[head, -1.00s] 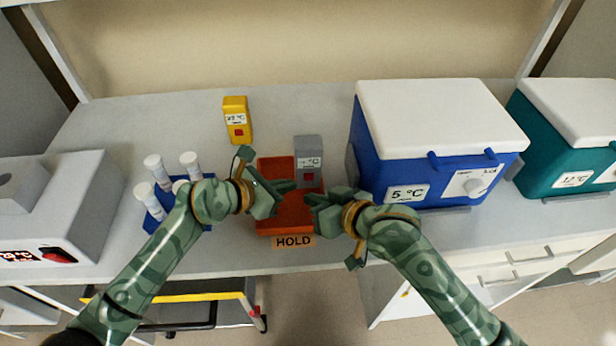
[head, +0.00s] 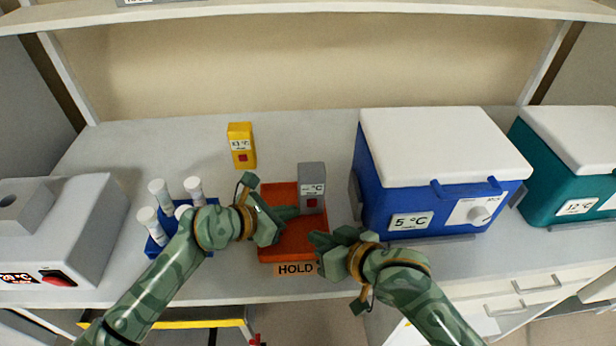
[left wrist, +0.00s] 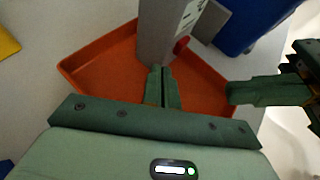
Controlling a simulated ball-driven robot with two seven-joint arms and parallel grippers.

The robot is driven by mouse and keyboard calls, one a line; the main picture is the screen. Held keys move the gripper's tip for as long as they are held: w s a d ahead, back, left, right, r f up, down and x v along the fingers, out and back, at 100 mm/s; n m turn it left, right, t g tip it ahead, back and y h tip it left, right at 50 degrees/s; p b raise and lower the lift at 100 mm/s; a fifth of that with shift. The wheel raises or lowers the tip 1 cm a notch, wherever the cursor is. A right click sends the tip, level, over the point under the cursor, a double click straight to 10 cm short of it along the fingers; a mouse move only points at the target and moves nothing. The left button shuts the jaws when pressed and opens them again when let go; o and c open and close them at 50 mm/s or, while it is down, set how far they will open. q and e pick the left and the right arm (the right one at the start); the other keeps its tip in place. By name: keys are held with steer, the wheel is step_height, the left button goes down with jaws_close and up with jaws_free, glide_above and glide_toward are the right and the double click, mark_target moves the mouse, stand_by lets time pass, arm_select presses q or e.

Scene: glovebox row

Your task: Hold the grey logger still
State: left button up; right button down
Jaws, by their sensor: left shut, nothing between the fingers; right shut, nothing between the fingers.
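The grey logger (head: 313,188), with a small display and a red button, stands upright at the back right of an orange tray (head: 280,192) labelled HOLD. It also shows in the left wrist view (left wrist: 160,35), its top cut off. My left gripper (head: 297,211) is shut and empty, low over the tray, its tips just in front of the logger's lower part. The left wrist view shows the shut fingers (left wrist: 161,72) pointing at it; I cannot tell whether they touch. My right gripper (head: 315,239) is shut and empty at the tray's front right, apart from the logger.
A yellow logger (head: 242,145) stands behind the tray. A blue rack (head: 155,246) with white-capped tubes is left, beside a grey device (head: 60,235). A blue cool box (head: 410,190) is close on the right, a teal one (head: 565,185) beyond. The back left bench is clear.

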arm_select(q)
steer(key=o, duration=0.4)
steer(key=shift+s+d, duration=0.1)
steer(key=shift+d, duration=0.15)
steer(key=shift+o, duration=0.2)
steer(key=shift+d, duration=0.1)
arm_select(e)
steer(key=shift+d, duration=0.2)
